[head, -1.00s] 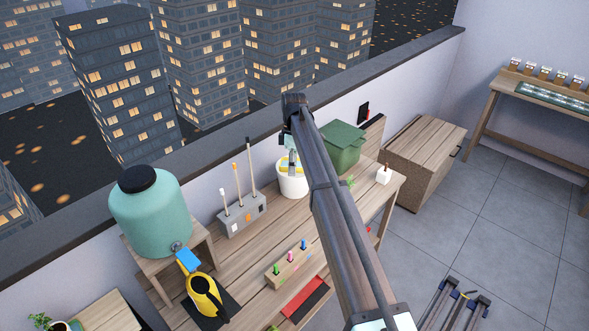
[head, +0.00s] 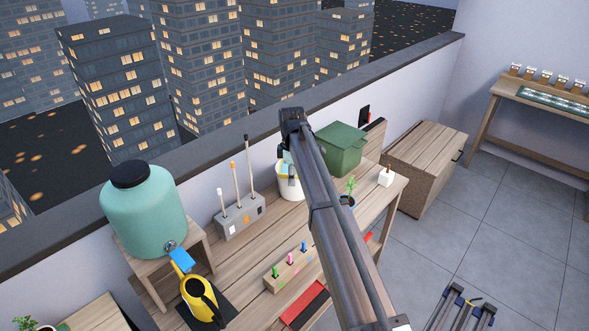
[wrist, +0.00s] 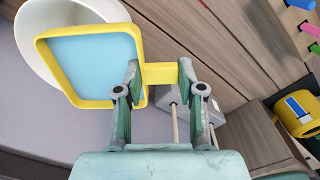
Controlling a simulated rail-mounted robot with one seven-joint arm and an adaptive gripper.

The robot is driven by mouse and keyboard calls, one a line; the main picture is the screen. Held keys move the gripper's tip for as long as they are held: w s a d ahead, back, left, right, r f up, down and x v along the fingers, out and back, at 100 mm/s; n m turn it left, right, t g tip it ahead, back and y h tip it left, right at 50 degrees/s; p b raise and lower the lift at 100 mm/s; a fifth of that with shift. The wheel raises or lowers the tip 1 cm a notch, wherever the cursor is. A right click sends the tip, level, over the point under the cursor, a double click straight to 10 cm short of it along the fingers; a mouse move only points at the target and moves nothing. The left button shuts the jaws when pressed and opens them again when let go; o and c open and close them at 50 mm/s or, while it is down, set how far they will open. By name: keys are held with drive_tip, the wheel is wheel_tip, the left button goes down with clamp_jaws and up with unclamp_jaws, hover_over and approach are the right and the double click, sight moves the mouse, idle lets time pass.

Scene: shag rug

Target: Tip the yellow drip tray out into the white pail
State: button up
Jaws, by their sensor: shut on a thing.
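The yellow drip tray (wrist: 140,103) is square-rimmed with a light-blue surface inside; whether that is liquid I cannot tell. My gripper (wrist: 157,75) is shut on its short yellow handle in the wrist view. The white pail (wrist: 33,52) shows behind the tray, which covers much of its mouth in that view. In the head view the pail (head: 290,190) stands on the wooden bench against the wall. My gripper and the tray are just above it there, mostly hidden by my arm. The tray's exact tilt is unclear.
A green lidded bin (head: 341,150) stands close right of the pail. A grey holder (head: 241,217) with upright sticks stands to its left.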

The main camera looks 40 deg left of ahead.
drive_tip(key=shift+r+p, duration=1)
drive_tip(key=shift+r, duration=1.05)
